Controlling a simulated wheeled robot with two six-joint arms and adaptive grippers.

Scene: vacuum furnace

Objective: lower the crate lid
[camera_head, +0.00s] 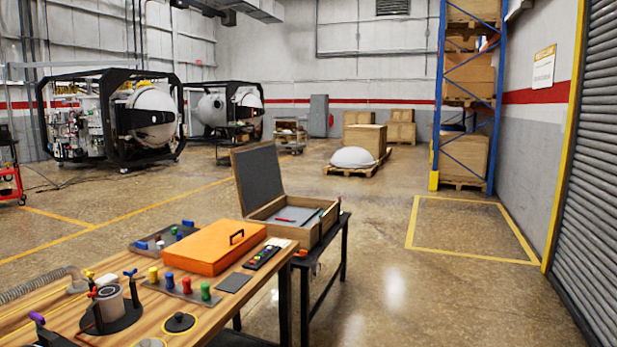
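A wooden crate (318,228) stands on a small dark table just beyond the right end of the workbench. Its lid (260,180) is raised, standing nearly upright and leaning slightly back, with a grey inner face toward the open crate. Inside the crate lie a red item, a dark item and light sheets, too small to tell further. Neither of my grippers shows in the head view.
The wooden workbench (225,310) holds an orange case (213,247), coloured knobs, a remote-like keypad (262,257) and a hose. Open floor (370,290) lies right of the crate table. A blue shelf rack, pallets and furnace units stand farther back.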

